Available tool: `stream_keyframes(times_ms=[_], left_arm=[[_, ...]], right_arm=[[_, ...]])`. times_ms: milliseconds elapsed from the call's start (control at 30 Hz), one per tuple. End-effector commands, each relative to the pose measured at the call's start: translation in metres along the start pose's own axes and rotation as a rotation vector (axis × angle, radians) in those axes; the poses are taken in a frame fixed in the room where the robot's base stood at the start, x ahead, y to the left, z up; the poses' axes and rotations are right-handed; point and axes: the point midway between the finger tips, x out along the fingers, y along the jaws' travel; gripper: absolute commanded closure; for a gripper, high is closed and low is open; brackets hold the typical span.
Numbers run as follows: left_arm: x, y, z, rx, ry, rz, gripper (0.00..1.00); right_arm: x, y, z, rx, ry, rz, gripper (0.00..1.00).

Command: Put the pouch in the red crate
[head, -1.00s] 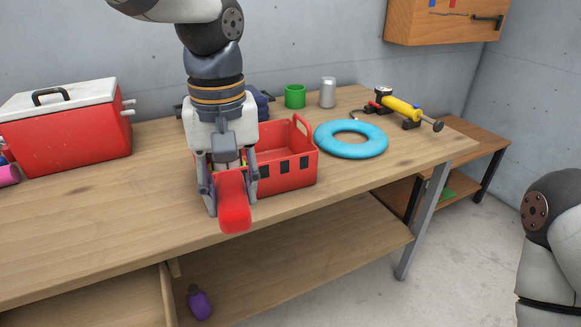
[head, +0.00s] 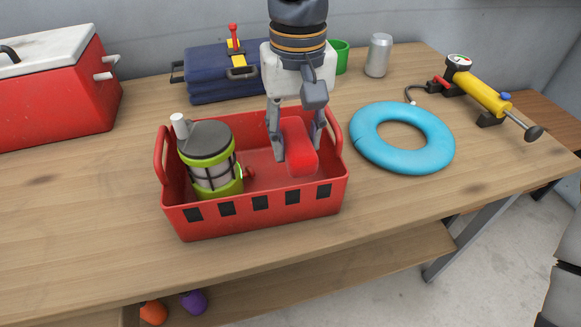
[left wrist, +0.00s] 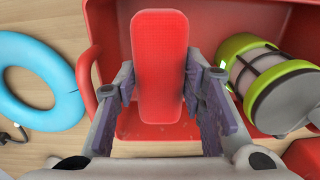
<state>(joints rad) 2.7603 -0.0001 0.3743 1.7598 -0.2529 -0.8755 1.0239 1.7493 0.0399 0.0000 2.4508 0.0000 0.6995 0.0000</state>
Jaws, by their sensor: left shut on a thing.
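The pouch (head: 301,150), a red rounded block shape, is held between the fingers of my left gripper (head: 297,143). It is over the right half of the red crate (head: 268,217), with its lower end near or below rim level; I cannot tell whether it touches the crate floor. In the left wrist view the pouch (left wrist: 159,60) lies between the two fingers, with the crate (left wrist: 225,18) around and under it. A green and grey lantern (head: 208,178) stands in the crate's left half. My right gripper is out of view.
A blue ring (head: 372,148) lies just right of the crate. A yellow pump (head: 482,96), grey can (head: 378,55), green mug (head: 342,58) and dark blue case (head: 215,72) stand behind. A red cooler (head: 60,95) is at the left. The table front left is clear.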

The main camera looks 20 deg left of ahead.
Motion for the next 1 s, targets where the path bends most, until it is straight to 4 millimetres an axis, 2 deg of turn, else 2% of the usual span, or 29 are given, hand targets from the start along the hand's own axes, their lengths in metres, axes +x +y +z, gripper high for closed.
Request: stream_keyframes(times_ms=[33,233,400,800,833,900,1000], left_arm=[[0.018,0.000,0.000,0.000,-0.009,-0.006,0.97],[0.047,0.000,0.000,0.000,-0.003,-0.003,0.97],[0.081,0.000,0.000,0.000,-0.003,-0.003,0.97],[0.086,0.000,0.000,0.000,0.003,0.001,0.97],[0.086,0.000,0.000,0.000,0.003,0.002,0.59],[0.086,0.000,0.000,0.000,0.002,0.002,0.43],[0.086,0.000,0.000,0.000,0.002,0.001,0.43]], right_arm=[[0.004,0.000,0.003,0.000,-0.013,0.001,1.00],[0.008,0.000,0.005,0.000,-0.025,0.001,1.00],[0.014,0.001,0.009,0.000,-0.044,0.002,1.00],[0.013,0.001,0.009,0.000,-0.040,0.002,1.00],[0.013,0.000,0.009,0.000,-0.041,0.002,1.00],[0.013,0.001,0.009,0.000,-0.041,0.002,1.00],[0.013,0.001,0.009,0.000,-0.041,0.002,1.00]])
